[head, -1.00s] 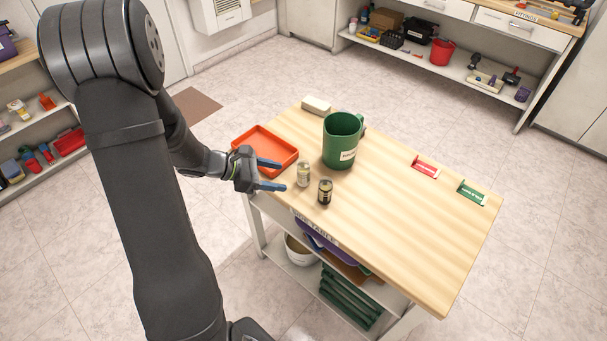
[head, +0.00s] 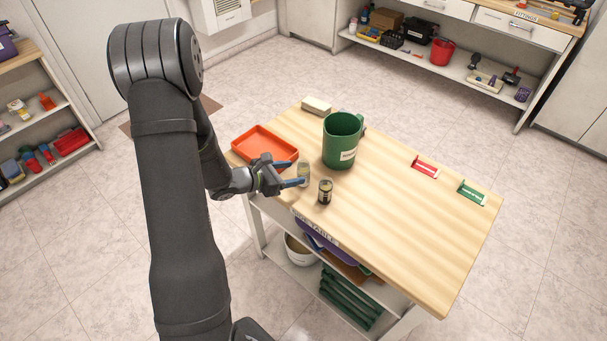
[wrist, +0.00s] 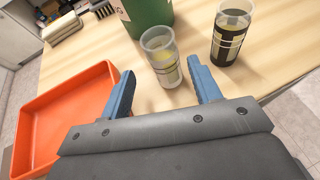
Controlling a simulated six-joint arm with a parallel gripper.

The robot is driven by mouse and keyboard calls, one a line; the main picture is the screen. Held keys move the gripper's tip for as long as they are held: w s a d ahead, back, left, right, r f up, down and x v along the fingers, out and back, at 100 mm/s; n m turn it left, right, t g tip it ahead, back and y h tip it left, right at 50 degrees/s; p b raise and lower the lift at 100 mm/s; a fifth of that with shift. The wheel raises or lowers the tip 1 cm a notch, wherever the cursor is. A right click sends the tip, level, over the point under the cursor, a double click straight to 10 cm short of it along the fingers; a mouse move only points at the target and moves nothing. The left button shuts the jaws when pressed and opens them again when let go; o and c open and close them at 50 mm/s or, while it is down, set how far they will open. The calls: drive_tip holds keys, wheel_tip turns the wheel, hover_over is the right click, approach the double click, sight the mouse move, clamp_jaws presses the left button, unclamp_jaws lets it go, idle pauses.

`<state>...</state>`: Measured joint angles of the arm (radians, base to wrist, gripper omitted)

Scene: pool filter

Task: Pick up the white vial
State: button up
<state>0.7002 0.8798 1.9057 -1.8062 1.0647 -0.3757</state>
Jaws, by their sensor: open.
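The white vial (head: 304,174) is a small, pale, see-through cylinder with a band around it, standing upright on the wooden tabletop. In the wrist view the vial (wrist: 161,56) stands between and slightly beyond the fingertips, with yellowish contents. My gripper (head: 296,173) is open, low over the table's near left edge. In the wrist view its blue fingers (wrist: 166,80) point toward the vial, one on each side. In the head view the nearer finger overlaps the vial's left edge; I cannot tell whether it touches.
A black-wrapped vial (head: 325,192) stands close to the right, also in the wrist view (wrist: 231,37). A green jug (head: 342,146) stands just behind. An orange tray (head: 244,146) lies to the left. Red (head: 425,167) and green (head: 472,193) labelled holders sit at the right.

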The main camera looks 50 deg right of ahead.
sight(308, 171)
drive_tip(key=shift+s+x, duration=0.15)
drive_tip(key=shift+x, duration=1.5)
drive_tip(key=shift+s+x, duration=0.1)
drive_tip(key=shift+x, duration=1.5)
drive_tip(key=shift+r, duration=0.1)
drive_tip(key=c, duration=1.1)
